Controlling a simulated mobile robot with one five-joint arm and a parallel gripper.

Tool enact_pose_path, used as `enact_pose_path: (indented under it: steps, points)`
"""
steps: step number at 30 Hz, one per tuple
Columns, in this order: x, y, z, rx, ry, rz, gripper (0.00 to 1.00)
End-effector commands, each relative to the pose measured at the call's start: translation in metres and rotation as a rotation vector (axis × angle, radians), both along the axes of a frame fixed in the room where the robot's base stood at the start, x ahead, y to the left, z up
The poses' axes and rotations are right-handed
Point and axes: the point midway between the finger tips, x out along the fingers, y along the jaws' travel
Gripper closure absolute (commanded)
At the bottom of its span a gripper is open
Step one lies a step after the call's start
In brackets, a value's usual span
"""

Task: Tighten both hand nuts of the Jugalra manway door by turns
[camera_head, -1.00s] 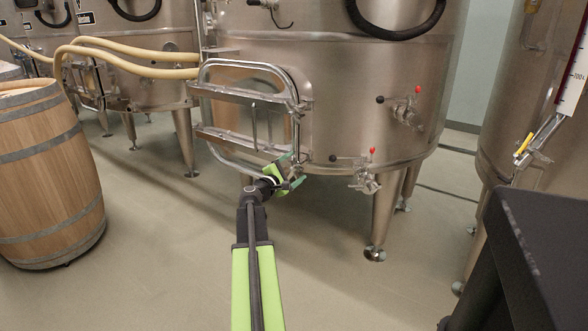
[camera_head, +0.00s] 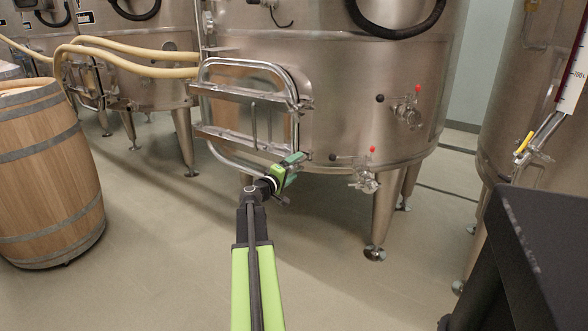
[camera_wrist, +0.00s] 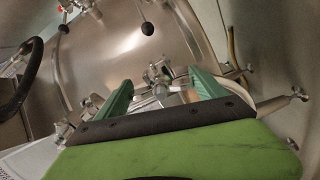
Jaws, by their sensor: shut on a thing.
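The manway door (camera_head: 226,136) is low on the front of the large steel vat, inside a rounded tube frame, and looks closed. Its upper hand nut (camera_head: 305,104) sits at the door's right edge and is free of my gripper. My gripper (camera_head: 298,158) is at the lower right corner of the door. Its green fingers are shut on the lower hand nut, mostly hidden by them in the head view. In the wrist view my gripper (camera_wrist: 160,92) has a finger on each side of small bright metal parts, the lower hand nut (camera_wrist: 160,88) among them.
Valves with red and black knobs (camera_head: 407,113) and a lower outlet valve (camera_head: 364,180) stick out to the right of the door. A wooden barrel (camera_head: 45,175) stands at left. A vat leg (camera_head: 383,220) is at right. The floor in front is clear.

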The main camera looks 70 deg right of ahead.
Motion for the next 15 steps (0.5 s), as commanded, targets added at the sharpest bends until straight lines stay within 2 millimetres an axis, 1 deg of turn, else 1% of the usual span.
enact_pose_path:
  steps: [6,15]
  points:
    - [0.0024,0.0011,-0.0013,-0.017,-0.073,0.004,0.60]
    - [0.0023,0.0012,-0.0014,-0.024,-0.102,0.004,0.60]
